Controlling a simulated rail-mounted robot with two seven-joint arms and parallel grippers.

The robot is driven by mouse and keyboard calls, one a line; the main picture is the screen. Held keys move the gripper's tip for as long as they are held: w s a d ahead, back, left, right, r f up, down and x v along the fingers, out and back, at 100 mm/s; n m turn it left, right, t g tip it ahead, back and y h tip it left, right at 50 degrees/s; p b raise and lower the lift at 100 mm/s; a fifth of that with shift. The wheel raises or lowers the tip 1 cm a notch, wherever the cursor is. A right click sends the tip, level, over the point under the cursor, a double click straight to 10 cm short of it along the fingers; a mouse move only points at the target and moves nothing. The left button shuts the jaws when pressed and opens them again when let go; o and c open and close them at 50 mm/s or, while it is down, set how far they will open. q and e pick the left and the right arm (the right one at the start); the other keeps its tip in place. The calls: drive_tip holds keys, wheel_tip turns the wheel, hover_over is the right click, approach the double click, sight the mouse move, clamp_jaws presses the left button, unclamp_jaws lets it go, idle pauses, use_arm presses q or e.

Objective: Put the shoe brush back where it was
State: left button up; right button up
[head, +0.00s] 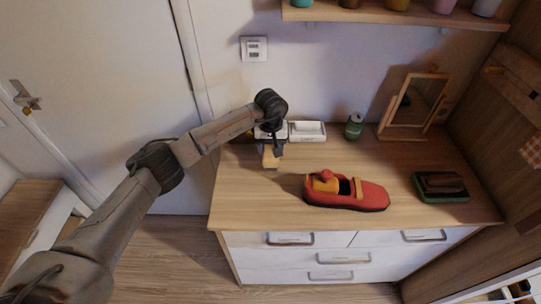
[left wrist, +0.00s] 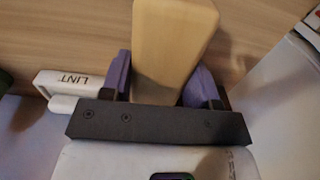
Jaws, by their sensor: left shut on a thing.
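My left gripper (head: 271,148) is over the back left of the dresser top and points down. It is shut on a pale wooden block-shaped piece (head: 270,160), which looks like the wooden back of the shoe brush; no bristles show. In the left wrist view the pale wood (left wrist: 172,45) sits between the two purple fingers of the left gripper (left wrist: 162,82). I cannot tell whether it touches the dresser top. My right gripper is not in view.
The dresser top (head: 245,200) holds a red shoe (head: 350,193) with a yellow piece inside, a dark brown item (head: 441,182) on a green tray (head: 428,194), a green can (head: 354,126), a mirror (head: 418,98) and a white box (head: 307,131). A white LINT-marked item (left wrist: 75,82) lies beside my fingers.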

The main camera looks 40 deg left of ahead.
use_arm(q)
wheel_tip(320, 180, down, 3)
drive_tip(key=shift+r, duration=0.1)
drive_tip(key=shift+f, duration=0.35)
drive_tip(key=shift+b, duration=0.35)
drive_tip(key=o, duration=0.4)
drive_tip(key=shift+f, duration=0.2)
drive_tip(key=o, duration=0.4)
drive_tip(key=shift+o, duration=0.2)
drive_tip(key=shift+r, duration=0.1)
